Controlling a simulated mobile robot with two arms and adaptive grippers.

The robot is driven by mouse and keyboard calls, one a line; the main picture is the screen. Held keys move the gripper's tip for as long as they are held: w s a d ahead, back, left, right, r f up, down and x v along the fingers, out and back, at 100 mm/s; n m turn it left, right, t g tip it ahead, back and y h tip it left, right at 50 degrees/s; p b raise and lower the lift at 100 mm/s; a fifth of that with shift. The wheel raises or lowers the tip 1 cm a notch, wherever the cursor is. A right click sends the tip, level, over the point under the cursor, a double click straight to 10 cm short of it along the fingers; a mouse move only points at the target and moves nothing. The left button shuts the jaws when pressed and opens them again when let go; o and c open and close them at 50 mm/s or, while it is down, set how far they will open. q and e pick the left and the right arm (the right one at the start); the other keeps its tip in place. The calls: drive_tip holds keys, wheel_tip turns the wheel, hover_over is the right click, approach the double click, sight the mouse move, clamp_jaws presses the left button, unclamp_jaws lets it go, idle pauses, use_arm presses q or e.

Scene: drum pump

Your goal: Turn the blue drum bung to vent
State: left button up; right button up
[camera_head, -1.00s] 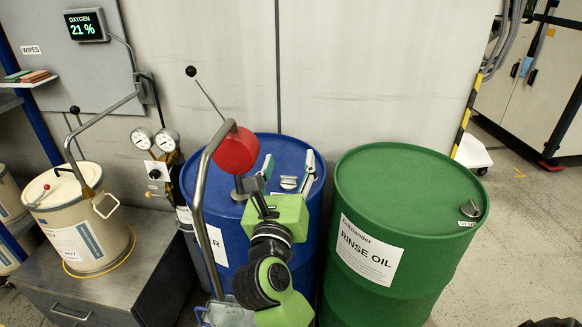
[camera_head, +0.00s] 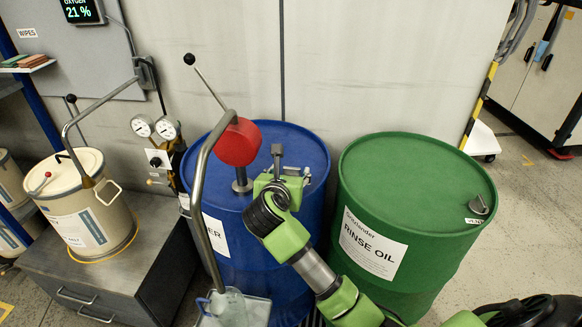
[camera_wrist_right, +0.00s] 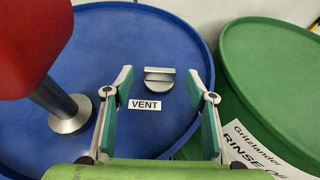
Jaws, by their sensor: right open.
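The blue drum (camera_head: 305,143) stands upright in the middle of the head view, and its lid fills much of the right wrist view (camera_wrist_right: 110,25). Its bung (camera_wrist_right: 159,75), a grey metal knob with a bar lying crosswise in the picture, sits on the lid behind a white VENT label (camera_wrist_right: 145,105). My right gripper (camera_head: 291,164) is over the lid. Its two green-padded fingers (camera_wrist_right: 160,88) are open and empty, with the bung showing beyond and between the tips, not gripped. In the head view the gripper hides the bung. My left gripper is not in view.
The red pump head (camera_head: 239,143) with its post and bent pipe rises from the lid left of my right gripper. A green drum (camera_head: 410,170) stands close on the right. A glass jug (camera_head: 228,305) is below the pipe. A cream pail (camera_head: 85,205) stands left.

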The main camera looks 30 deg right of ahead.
sight(292, 172)
drive_tip(key=shift+x, duration=1.5)
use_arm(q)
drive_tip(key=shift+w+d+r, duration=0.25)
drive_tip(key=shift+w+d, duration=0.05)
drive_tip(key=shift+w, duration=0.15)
use_arm(e)
drive_tip(key=shift+c, duration=0.2)
drive_tip(key=c, duration=1)
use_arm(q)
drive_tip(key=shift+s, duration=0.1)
use_arm(e)
drive_tip(key=shift+c, duration=0.2)
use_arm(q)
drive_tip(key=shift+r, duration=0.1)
use_arm(e)
drive_tip(key=shift+r, duration=0.1)
